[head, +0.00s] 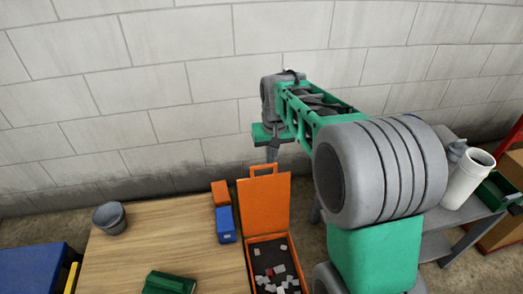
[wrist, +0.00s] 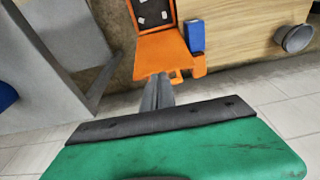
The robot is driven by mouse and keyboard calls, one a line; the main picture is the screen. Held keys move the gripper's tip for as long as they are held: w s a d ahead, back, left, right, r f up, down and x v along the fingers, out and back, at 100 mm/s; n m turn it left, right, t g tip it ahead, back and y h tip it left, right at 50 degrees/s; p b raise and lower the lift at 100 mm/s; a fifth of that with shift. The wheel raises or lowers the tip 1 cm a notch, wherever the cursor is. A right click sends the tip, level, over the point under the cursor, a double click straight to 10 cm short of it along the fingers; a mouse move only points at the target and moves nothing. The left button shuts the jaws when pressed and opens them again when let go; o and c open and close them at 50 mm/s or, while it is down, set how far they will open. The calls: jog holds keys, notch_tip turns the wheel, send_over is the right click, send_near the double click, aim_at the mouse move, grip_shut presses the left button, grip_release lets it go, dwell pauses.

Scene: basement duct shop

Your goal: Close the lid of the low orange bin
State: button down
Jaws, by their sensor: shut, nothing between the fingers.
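The low orange bin (head: 250,262) sits at the right edge of the wooden table. Its dark inside holds several small pale pieces and a reddish one. Its orange lid (head: 264,208) is open, swung back toward the wall, with a loop handle at its far edge. The lid also shows in the wrist view (wrist: 160,55). My gripper (head: 272,154) is shut and empty, at the far end of the lid near the handle. In the wrist view its fingers (wrist: 158,88) overlap the lid's far edge; I cannot tell whether they touch it.
A blue box (head: 226,225) and a small orange block (head: 220,193) stand just left of the lid. A grey cup (head: 109,217) and a green object (head: 169,283) are on the wooden table (head: 140,250). A grey bench with a white cylinder (head: 467,180) stands right.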

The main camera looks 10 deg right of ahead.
jog(key=w+f+p, duration=0.2)
jog(key=w, duration=0.6)
jog(key=w+f+p, duration=0.1)
jog(key=w+f, duration=0.2)
jog(key=w, duration=0.4)
notch_tip(320, 180, down, 10)
jog(key=w+b, duration=0.2)
jog(key=b, duration=0.1)
jog(key=s, duration=0.1)
jog(key=s+r, duration=0.1)
jog(key=s, duration=0.2)
jog(key=shift+d+r+b, duration=0.2)
jog(key=shift+d+b, duration=0.1)
